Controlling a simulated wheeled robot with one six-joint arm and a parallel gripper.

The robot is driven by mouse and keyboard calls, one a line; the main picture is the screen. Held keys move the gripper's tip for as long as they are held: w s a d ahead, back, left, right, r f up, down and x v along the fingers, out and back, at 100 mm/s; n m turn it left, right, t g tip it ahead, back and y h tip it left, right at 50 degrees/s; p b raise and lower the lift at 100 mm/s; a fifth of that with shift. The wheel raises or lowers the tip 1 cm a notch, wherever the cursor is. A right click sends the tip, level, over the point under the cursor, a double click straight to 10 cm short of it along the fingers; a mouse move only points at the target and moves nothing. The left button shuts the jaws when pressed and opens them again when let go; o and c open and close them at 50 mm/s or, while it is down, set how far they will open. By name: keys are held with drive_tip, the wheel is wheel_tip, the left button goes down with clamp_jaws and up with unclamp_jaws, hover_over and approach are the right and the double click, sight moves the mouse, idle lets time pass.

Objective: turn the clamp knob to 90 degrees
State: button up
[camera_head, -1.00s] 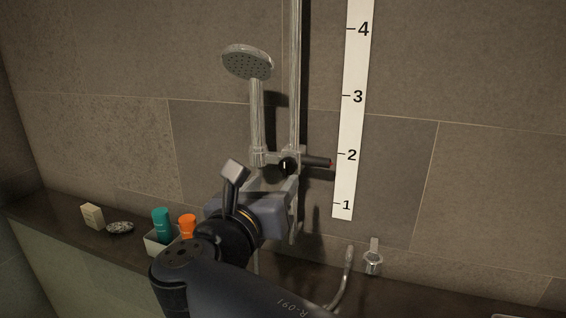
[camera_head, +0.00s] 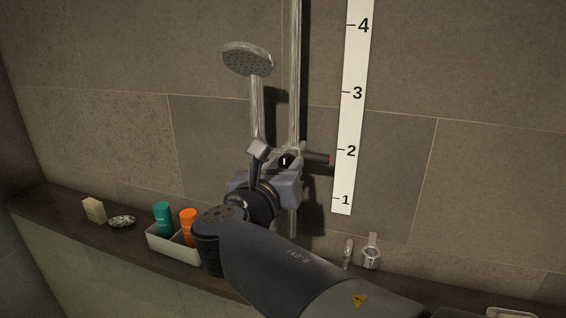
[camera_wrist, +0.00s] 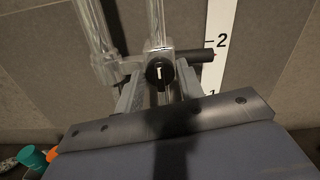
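The clamp knob (camera_wrist: 160,72) is a round black knob with a white mark that stands nearly upright. In the head view the knob (camera_head: 285,161) sits on the slider of the chrome rail, just beyond my gripper (camera_head: 279,174). In the wrist view my gripper (camera_wrist: 158,88) is open, with a grey finger on each side of the knob. I cannot tell whether a finger touches it. A dark bar (camera_head: 318,159) sticks out to the right of the clamp. The hand shower (camera_head: 248,60) hangs in the holder left of the rail.
A white scale strip (camera_head: 350,110) is on the wall right of the rail.

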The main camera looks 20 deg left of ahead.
drive_tip(key=c, duration=0.6)
drive_tip(key=shift+o, duration=0.2)
drive_tip(key=shift+f+m+b, duration=0.1)
drive_tip(key=shift+m+b, duration=0.2)
drive_tip(key=m+b, duration=1.1)
drive_tip(key=m, duration=0.2)
drive_tip(key=shift+m, duration=0.3)
drive_tip(key=shift+m+b, duration=0.85)
drive_tip(key=shift+m, duration=0.25)
drive_tip(key=shift+r+m+b, duration=0.25)
drive_tip(key=shift+m+b, duration=0.25)
drive_tip(key=shift+m, duration=0.3)
drive_tip(key=shift+r, duration=0.1)
